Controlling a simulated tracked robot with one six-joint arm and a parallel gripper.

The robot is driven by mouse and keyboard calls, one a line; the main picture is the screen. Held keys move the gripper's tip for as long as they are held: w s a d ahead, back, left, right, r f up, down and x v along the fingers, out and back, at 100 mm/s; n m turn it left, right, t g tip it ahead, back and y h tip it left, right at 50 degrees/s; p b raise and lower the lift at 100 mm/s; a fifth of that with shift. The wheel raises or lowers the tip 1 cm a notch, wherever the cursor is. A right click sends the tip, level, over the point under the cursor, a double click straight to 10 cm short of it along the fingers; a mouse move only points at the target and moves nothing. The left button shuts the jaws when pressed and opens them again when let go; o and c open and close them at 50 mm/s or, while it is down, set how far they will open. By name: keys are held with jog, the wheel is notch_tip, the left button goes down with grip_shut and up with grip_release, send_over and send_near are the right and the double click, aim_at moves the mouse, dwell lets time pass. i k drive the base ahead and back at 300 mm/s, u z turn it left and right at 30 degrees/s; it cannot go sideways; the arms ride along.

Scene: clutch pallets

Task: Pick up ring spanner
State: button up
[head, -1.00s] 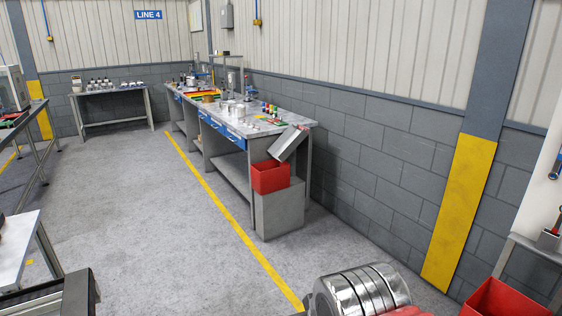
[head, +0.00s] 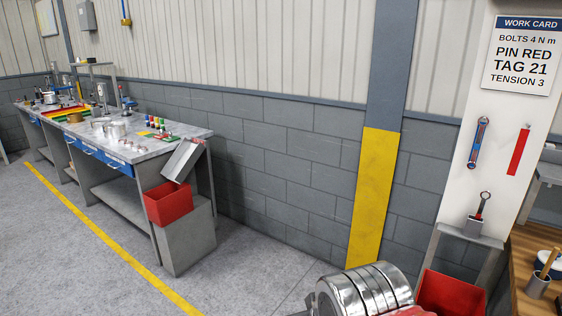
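In the head view, a blue and red spanner-shaped tool (head: 479,142) hangs upright on the white board at the right. It has rounded ends. Below it, another tool (head: 482,205) with a ring-shaped top and a dark and red shank stands in a small grey holder (head: 474,227). I cannot tell for certain which one is the ring spanner. Shiny, ribbed metal at the bottom centre seems to be part of my arm. My gripper's fingers do not show.
A red tag-like strip (head: 519,151) hangs on the white board (head: 508,115), below a work card (head: 522,57). A red bin (head: 450,292) stands under the board. A wooden bench (head: 520,260) is at far right. A long workbench (head: 170,142) is at left; grey floor before it is clear.

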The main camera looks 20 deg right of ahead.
aim_at(479, 215)
jog(key=z, duration=0.65)
jog(key=i, duration=1.1)
jog(key=z, duration=0.55)
